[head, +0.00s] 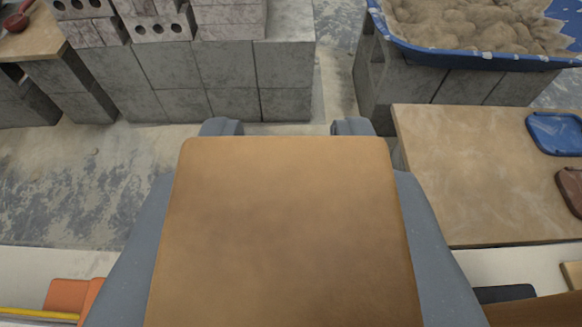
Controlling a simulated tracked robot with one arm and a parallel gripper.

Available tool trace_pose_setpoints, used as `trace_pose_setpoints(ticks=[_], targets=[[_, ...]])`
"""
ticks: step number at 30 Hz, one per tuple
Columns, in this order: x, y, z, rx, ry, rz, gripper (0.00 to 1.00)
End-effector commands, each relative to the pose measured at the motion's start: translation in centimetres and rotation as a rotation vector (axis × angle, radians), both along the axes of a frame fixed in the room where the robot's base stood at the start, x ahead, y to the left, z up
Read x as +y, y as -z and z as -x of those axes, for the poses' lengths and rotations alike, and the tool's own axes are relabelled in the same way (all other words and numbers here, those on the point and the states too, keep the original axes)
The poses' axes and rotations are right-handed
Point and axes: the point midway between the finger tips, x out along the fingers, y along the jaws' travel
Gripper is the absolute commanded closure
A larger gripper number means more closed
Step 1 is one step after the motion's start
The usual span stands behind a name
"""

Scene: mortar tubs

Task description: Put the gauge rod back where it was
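My gripper (285,127) points away from the camera, with two grey fingertips well apart. The gap between the tips is clear, and I see floor and blocks beyond it. A broad brown panel, which may be part of my gripper, covers the rest of the fingers and whatever is below. I cannot pick out the gauge rod for sure. A thin yellow strip (38,313) lies at the bottom left, partly cut off by the frame edge, beside an orange item (72,296). I cannot tell whether this strip is the rod.
Grey block stacks (225,75) stand at the back left. A blue tub (455,58) of sandy mortar sits on blocks at the back right. A tan tabletop (450,190) at right holds a blue tray (555,133) and a brown item (571,190). Open floor (80,185) lies left.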

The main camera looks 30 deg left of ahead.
Motion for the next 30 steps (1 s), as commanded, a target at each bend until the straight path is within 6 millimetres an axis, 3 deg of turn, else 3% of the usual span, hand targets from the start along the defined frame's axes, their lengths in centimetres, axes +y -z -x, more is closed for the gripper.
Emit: trace_pose_setpoints(ticks=[24, 25, 27, 30], targets=[[-0.06, 0.70, -0.04, 0.000, 0.001, -0.001, 1.00], [-0.06, 0.71, -0.04, 0.000, 0.001, -0.001, 0.74], [-0.06, 0.69, -0.03, 0.000, 0.001, -0.001, 0.55], [-0.07, 0.70, -0.03, 0.000, 0.001, 0.000, 0.51]])
